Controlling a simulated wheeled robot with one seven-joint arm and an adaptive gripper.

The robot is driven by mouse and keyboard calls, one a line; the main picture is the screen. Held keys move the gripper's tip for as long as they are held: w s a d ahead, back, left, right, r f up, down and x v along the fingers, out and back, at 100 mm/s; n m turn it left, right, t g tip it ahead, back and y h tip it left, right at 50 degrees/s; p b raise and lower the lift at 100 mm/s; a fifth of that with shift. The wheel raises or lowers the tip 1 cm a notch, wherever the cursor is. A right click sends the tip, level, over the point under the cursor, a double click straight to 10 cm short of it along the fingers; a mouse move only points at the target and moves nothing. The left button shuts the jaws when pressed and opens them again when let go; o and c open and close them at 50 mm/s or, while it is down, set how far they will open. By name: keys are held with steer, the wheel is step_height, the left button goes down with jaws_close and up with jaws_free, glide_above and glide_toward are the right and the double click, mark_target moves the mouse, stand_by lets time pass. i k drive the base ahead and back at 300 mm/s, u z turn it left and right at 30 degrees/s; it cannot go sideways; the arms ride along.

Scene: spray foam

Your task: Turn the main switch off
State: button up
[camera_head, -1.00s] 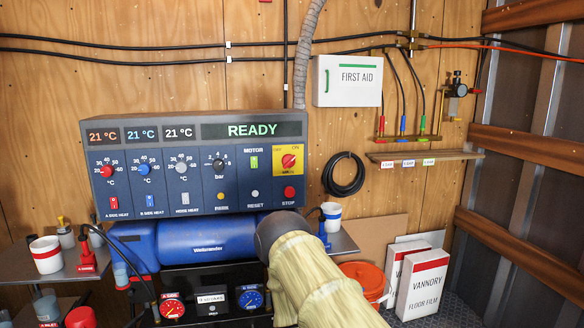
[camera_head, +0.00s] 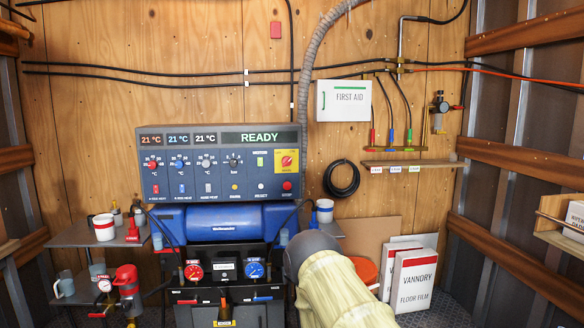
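The main switch (camera_head: 287,161) is a red rotary knob on a yellow plate at the upper right of the blue control panel (camera_head: 215,145). Its markings are too small to read, and the knob looks tilted. The panel display reads READY, and three small displays read 21 °C. My arm, in a cream sleeve with a dark joint at its far end, rises from the bottom right and stops below the panel. My gripper's fingers do not show. Nothing covers the switch.
A red stop button (camera_head: 287,186) sits just below the switch. A blue cylinder (camera_head: 223,223) and gauges lie under the panel. A side shelf (camera_head: 75,240) stands left. A first aid box (camera_head: 343,101) hangs right, above a coiled black cable (camera_head: 341,178). White boxes (camera_head: 412,280) stand lower right.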

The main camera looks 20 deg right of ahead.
mark_target(287, 162)
steer(key=u, duration=0.65)
steer(key=i, duration=1.15)
steer(key=z, duration=0.6)
steer(key=i, duration=0.45)
steer(key=z, duration=0.6)
